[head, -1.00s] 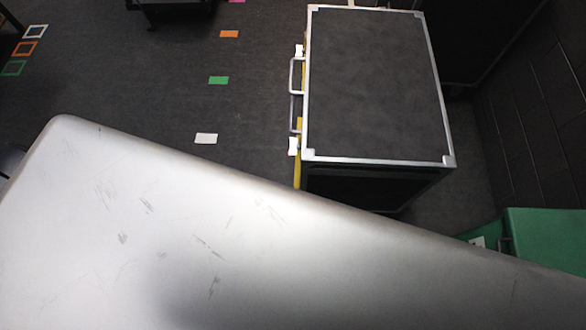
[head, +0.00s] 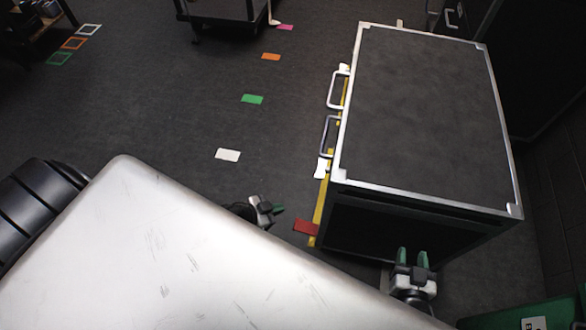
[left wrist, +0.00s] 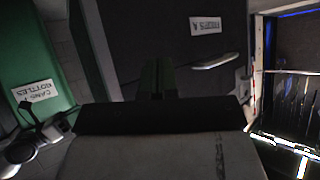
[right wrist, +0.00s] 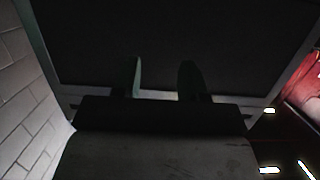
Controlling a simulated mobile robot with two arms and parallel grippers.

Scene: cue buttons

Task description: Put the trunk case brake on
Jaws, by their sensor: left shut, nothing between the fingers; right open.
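The trunk case (head: 420,110) is a large black box with silver edges and corners, standing on the floor right of centre in the head view. Two handles show on its left side. A small red piece (head: 306,227) sits low at its near left corner, over a yellow strip; I cannot tell whether it is the brake. My left gripper (head: 274,209) is shut and empty, left of the red piece and apart from it. My right gripper (head: 412,257) is open and empty at the case's near face. A dark panel fills the right wrist view beyond its fingers (right wrist: 163,78).
White (head: 228,155), green (head: 252,99), orange (head: 271,57) and pink markers lie on open floor to the left. A dark cart (head: 225,15) stands at the back. A green bin (head: 500,315) is at lower right, beside a dark wall.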

